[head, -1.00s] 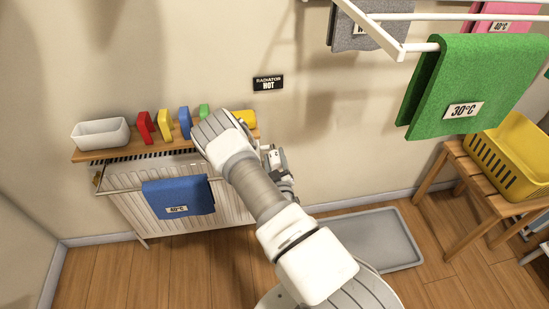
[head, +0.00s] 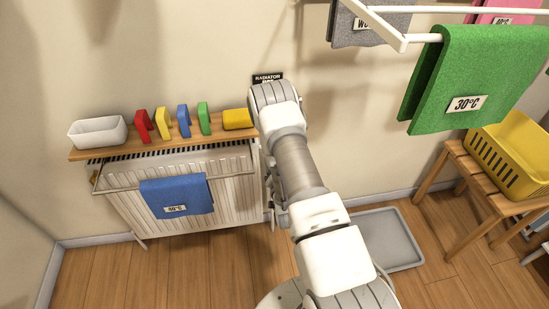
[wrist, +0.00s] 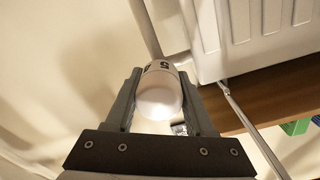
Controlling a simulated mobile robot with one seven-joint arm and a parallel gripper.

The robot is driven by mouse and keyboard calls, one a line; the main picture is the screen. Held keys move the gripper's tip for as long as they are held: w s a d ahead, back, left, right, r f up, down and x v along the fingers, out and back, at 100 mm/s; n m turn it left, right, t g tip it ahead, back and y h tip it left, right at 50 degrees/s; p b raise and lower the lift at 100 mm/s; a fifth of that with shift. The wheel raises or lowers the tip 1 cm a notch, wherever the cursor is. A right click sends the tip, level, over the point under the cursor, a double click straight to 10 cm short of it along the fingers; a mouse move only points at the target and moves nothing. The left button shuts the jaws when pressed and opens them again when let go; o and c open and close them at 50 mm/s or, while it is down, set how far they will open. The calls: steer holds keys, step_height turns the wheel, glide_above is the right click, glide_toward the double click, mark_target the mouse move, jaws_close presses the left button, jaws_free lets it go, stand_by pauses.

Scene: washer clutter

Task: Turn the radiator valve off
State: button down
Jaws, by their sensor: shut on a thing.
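The radiator valve knob (wrist: 160,95) is white and rounded, with black marks on its rim, in the middle of the wrist view. My gripper (wrist: 160,78) is shut on it, one dark finger on each side. In the head view my arm hides the knob and most of the gripper, at the right end of the white radiator (head: 232,186). The radiator also shows in the wrist view (wrist: 245,28). A black sign (head: 267,77) on the wall reads "RADIATOR"; its lower line is partly hidden by my arm.
A wooden shelf (head: 158,144) above the radiator holds a white bin (head: 98,132), several coloured blocks and a yellow block (head: 237,119). A blue towel (head: 177,196) hangs on the radiator's front rail. A grey tray (head: 395,245) lies on the floor right of my arm.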

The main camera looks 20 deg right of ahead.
steer(key=m, duration=0.1)
steer(key=m+b, duration=0.1)
steer(key=m, duration=0.2)
steer(key=shift+d, duration=0.25)
steer(key=shift+m+b, duration=0.6)
steer(key=shift+m, duration=1)
steer(key=shift+a, duration=0.1)
steer(key=c, duration=0.5)
jaws_free()
steer(key=shift+c, duration=0.2)
steer(key=shift+s+a, duration=0.1)
steer(key=shift+s, duration=0.05)
